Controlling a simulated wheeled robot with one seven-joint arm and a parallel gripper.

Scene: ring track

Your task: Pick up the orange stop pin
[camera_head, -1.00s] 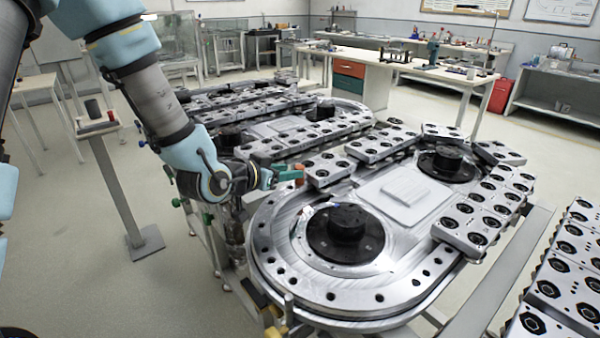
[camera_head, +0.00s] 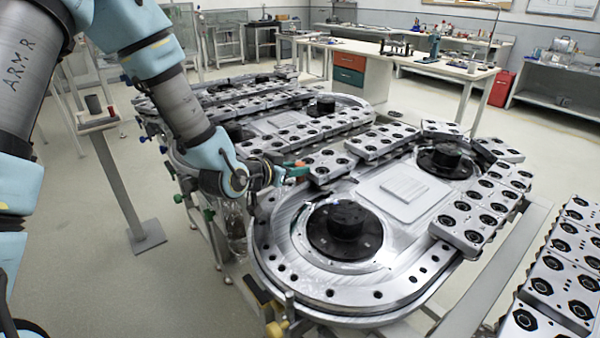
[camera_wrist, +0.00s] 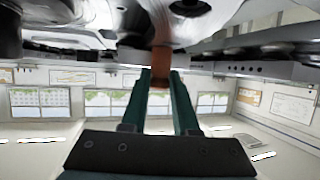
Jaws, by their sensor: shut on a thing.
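The orange stop pin (camera_wrist: 161,64) is upright in the middle of the wrist view, between the tips of my gripper's two green fingers. My gripper (camera_wrist: 160,80) is shut on it. The pin's upper end runs up towards dark and metal parts of the track. In the head view my gripper (camera_head: 296,170) is at the left edge of the near ring track (camera_head: 290,272), beside a carriage block (camera_head: 327,166). There the pin is mostly hidden by the fingers and is too small to make out clearly. I cannot tell whether it is clear of its seat.
Black hubs (camera_head: 345,230) rise from the near track, and several carriage blocks (camera_head: 470,222) sit on it. A second track (camera_head: 285,124) lies behind. More blocks (camera_head: 560,285) line the right. A thin post stand (camera_head: 130,190) is at the left, with open floor around it.

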